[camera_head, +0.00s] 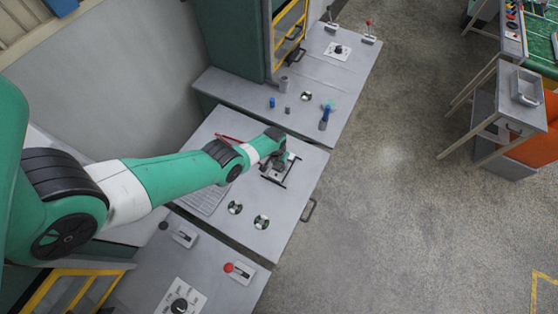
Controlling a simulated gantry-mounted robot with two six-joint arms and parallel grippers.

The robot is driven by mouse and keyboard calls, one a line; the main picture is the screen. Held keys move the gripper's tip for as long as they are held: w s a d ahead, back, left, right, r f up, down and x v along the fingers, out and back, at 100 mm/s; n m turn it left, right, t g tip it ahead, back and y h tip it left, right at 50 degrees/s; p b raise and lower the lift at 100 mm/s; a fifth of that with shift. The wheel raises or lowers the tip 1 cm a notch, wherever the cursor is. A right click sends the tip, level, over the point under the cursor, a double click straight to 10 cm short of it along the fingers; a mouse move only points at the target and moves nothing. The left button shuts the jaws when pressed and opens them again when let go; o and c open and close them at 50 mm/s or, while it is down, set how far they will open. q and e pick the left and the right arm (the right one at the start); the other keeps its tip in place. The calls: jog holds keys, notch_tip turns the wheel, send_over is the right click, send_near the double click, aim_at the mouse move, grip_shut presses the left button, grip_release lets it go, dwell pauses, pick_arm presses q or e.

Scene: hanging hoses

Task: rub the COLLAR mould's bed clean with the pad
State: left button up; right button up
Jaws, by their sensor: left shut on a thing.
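My left gripper (282,163) reaches in from the left over the middle grey table. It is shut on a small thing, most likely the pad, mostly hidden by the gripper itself. Under and beside it is a dark-edged mould (283,182) with a bar-like rim, lying on the table. My wrist covers much of its bed, and I cannot read a COLLAR label or tell whether the pad touches the bed. My right gripper is not in view.
A red rod (228,138) lies behind my wrist. The far table holds a blue-handled tool (325,117) and small cylinders. A red-knobbed lever (229,268) stands on the near table. Open floor is to the right.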

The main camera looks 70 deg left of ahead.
pick_arm(q)
jog(key=shift+w+d+f, duration=0.1)
jog(key=shift+w+d, duration=0.7)
jog(key=shift+d, duration=0.2)
jog(key=shift+w+a+b, duration=0.3)
jog(key=shift+w+b, duration=0.05)
jog(key=shift+b, duration=0.35)
jog(key=shift+a, duration=0.15)
jog(key=shift+s+a+r+p, duration=0.2)
jog(key=shift+s+a+p, duration=0.25)
jog(key=shift+s+a, duration=0.4)
jog(key=shift+a, duration=0.1)
jog(key=shift+w+d+f+b, duration=0.15)
jog(key=shift+w+d+b, duration=0.25)
jog(key=shift+w+d, duration=0.6)
jog(key=shift+s+d, duration=0.1)
